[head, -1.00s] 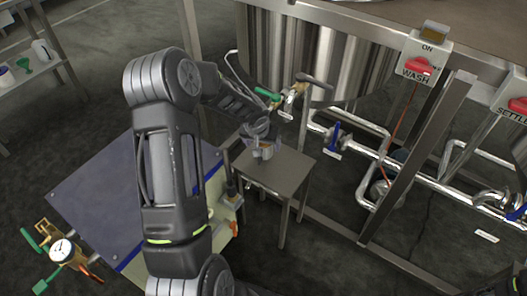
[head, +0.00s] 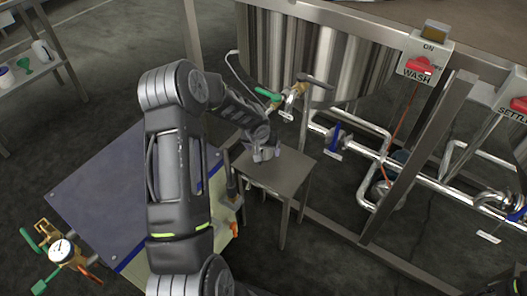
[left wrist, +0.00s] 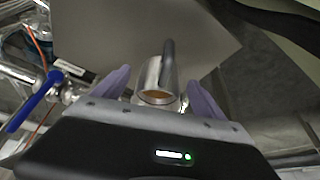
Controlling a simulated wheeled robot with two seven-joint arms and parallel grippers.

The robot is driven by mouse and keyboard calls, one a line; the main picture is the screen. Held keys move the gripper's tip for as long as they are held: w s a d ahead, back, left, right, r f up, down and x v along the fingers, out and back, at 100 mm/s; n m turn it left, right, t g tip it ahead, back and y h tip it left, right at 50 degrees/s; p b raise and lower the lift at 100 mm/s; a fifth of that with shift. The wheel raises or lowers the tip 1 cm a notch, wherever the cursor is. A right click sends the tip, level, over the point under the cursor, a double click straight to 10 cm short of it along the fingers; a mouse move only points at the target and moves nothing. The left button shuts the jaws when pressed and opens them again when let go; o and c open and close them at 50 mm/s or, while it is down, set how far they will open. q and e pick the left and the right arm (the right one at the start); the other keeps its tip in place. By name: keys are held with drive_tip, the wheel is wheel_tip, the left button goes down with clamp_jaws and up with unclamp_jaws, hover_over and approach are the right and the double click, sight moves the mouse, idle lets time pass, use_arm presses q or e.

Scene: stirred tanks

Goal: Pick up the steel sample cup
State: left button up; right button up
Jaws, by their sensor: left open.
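The steel sample cup (left wrist: 157,84) shows in the left wrist view as a shiny metal cylinder with a brownish inside, and a darker bar-like part extends beyond it. My left gripper (left wrist: 158,98) is open, with one purple-grey finger on each side of the cup and visible gaps between. In the head view my left gripper (head: 266,153) is low over the small steel stand (head: 290,177), and it mostly hides the cup there. My right gripper is not in view.
A tank tap with a green handle (head: 268,95) hangs just behind and above the gripper. The tank (head: 310,55), its frame and pipes with a blue valve handle (head: 335,135) stand behind and to the right. The stand's front right top is clear.

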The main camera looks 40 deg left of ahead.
use_arm(q)
drive_tip(key=c, duration=1.6)
drive_tip(key=shift+r, duration=0.15)
drive_tip(key=shift+r, duration=0.5)
wheel_tip(320, 180, up, 2)
drive_tip(key=shift+r+p, duration=0.1)
drive_tip(key=shift+p, duration=0.25)
drive_tip(key=d+b, duration=0.4)
drive_tip(key=d, duration=1.4)
drive_tip(key=shift+w, duration=0.2)
